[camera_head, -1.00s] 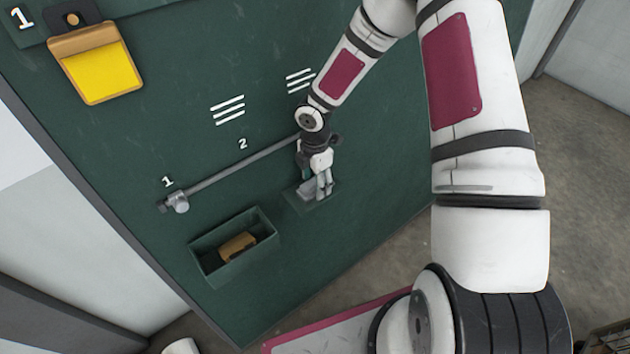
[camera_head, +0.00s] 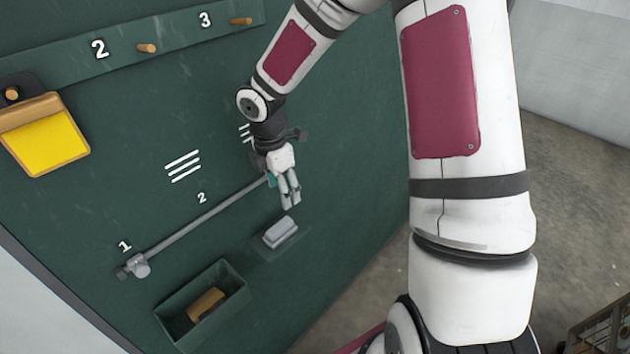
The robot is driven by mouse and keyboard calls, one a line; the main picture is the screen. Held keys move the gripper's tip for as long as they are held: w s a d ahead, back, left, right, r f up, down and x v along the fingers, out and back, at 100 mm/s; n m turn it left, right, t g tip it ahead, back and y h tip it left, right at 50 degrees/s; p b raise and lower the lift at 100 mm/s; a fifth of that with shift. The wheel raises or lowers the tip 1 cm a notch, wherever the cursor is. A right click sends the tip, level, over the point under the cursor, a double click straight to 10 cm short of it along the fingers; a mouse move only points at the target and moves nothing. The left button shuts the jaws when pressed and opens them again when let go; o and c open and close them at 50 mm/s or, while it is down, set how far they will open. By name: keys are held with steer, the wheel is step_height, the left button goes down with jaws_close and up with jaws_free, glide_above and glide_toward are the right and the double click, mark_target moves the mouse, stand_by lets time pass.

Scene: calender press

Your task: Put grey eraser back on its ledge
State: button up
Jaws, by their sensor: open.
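The grey eraser (camera_head: 281,232) lies on a small green ledge (camera_head: 262,250) on the green board, to the right of the green box. My gripper (camera_head: 290,203) is open and empty, a little above the eraser and apart from it. The eraser's top and front show clearly, with nothing of mine touching it.
A green box (camera_head: 166,318) on the board holds a brown block (camera_head: 206,304). A grey rail (camera_head: 200,222) with a slider (camera_head: 139,265) runs up to behind my gripper. A yellow-faced clip (camera_head: 50,145) hangs at upper left, near wooden pegs (camera_head: 147,48).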

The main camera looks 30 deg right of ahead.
steer(key=s+d+r+m+t+h, duration=0.1)
steer(key=s+r+m, duration=0.4)
steer(key=r, duration=0.4)
steer(key=s+d+r+m+t+h, duration=0.1)
steer(key=s+r+m, duration=0.45)
steer(key=r, duration=0.25)
steer(key=s+a+r+m+t+y, duration=0.1)
steer(key=s+r+m, duration=0.2)
steer(key=s, duration=0.4)
steer(key=s+a+r+m+t+y, duration=0.1)
steer(key=s+a+r+m, duration=0.1)
steer(key=s+r+m, duration=0.2)
steer(key=shift+s+r+m+t+y, duration=0.2)
steer(key=shift+s+m+t+y, duration=0.2)
steer(key=shift+s+m, duration=1)
steer(key=shift+s, duration=0.15)
